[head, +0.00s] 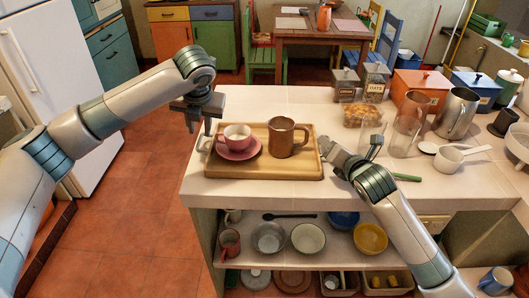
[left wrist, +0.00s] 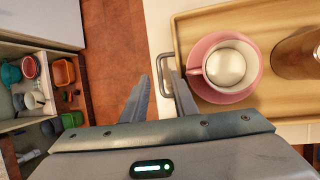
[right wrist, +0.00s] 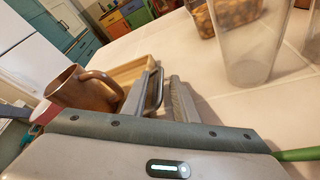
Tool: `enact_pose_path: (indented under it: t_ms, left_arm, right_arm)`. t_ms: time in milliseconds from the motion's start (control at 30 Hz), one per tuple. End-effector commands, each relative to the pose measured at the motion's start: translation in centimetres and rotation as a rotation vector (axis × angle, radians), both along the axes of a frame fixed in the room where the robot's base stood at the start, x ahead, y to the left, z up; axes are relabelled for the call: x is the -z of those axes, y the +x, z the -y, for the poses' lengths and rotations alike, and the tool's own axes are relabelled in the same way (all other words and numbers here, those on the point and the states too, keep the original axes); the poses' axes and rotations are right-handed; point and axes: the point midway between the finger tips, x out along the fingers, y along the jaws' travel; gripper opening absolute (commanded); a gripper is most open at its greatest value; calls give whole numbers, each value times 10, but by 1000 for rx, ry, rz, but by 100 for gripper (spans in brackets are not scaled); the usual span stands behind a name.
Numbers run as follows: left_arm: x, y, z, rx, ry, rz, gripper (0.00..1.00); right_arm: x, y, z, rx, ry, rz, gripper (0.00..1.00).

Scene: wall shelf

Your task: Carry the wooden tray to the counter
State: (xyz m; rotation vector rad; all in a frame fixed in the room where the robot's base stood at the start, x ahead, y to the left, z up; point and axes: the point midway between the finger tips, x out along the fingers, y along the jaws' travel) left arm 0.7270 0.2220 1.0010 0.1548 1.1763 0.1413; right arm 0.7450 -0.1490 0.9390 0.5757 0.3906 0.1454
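The wooden tray (head: 222,167) lies flat on the pale tiled counter (head: 330,103). It carries a pink cup (head: 238,136) on a pink saucer (head: 240,153) and a brown mug (head: 281,140). My left gripper (head: 201,131) is open above the tray's left end. In the left wrist view the tray's metal left handle (left wrist: 167,75) lies ahead of the gap between the fingers (left wrist: 160,92). My right gripper (head: 336,160) is at the tray's right end. In the right wrist view its open fingers (right wrist: 160,95) stand on either side of the metal right handle (right wrist: 155,90).
Right of the tray stand a clear glass (head: 371,137), glass jars, a metal pitcher (head: 456,113) and a white measuring pan (head: 450,157). A green-handled utensil (head: 405,177) lies near my right arm. Bowls sit on the shelf (head: 330,262) below. A dining table (head: 300,36) stands behind.

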Motion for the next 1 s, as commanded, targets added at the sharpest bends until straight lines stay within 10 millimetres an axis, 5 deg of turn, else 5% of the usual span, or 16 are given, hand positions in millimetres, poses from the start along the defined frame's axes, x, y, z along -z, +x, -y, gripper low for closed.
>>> enact_pose_path:
  t_ms: [400,1000]
  left_arm:
    - [-58,-24,13,1,-1,0,26]
    - [-65,-28,14,0,-1,0,26]
  right_arm:
    - [0,0,0,0,0,0,26]
    - [-1,-2,1,0,-1,0,26]
